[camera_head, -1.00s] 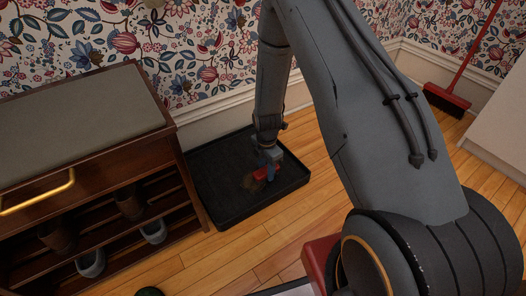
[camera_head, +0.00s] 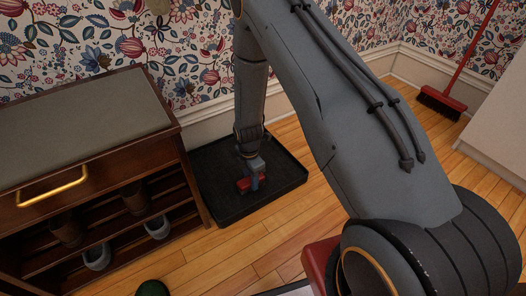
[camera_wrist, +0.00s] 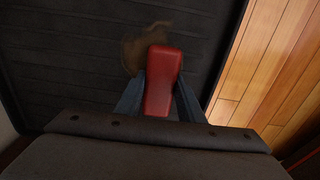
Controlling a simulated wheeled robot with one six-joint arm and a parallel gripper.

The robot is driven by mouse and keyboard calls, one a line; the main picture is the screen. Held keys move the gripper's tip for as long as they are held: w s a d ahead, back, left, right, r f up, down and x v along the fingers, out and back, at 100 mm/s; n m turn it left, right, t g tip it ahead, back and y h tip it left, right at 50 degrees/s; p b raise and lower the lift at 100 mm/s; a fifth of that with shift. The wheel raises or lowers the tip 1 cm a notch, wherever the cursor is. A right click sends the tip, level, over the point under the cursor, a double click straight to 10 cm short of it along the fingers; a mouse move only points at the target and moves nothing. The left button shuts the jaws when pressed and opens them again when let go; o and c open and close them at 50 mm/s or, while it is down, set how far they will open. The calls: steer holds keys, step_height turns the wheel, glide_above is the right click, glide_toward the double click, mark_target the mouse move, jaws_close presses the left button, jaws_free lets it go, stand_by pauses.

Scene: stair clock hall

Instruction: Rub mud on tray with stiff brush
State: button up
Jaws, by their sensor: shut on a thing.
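The black boot tray (camera_head: 285,176) lies on the wood floor between the shoe bench and the wall, and it also fills most of the wrist view (camera_wrist: 50,60). My gripper (camera_head: 253,180) is low over the tray, shut on a red brush (camera_wrist: 162,80). The red back of the brush also shows in the head view (camera_head: 243,185). In the wrist view a brown mud patch (camera_wrist: 135,50) shows on the tray beside and beyond the brush, partly covered by it. The bristles are hidden, so I cannot tell whether they touch the tray.
A wooden shoe bench (camera_head: 80,120) with a grey cushion and brass handle stands left of the tray, with boots and shoes on its shelves. A red broom (camera_head: 440,102) leans in the right corner.

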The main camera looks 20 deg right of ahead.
mark_target(242, 183)
steer(key=shift+s+a+p, duration=0.15)
steer(key=shift+s+a, duration=0.15)
steer(key=shift+a, duration=0.65)
steer(key=shift+s+a+p, duration=0.15)
steer(key=shift+s+a, duration=0.1)
steer(key=shift+a, duration=0.65)
steer(key=r+p, duration=0.1)
steer(key=r, duration=0.1)
steer(key=r+p, duration=0.1)
steer(key=r, duration=0.1)
steer(key=shift+s+a+r+p, duration=0.1)
steer(key=shift+s+a+p, duration=0.05)
steer(key=shift+a+p, duration=0.2)
steer(key=shift+r+p, duration=1.5)
steer(key=shift+r, duration=0.55)
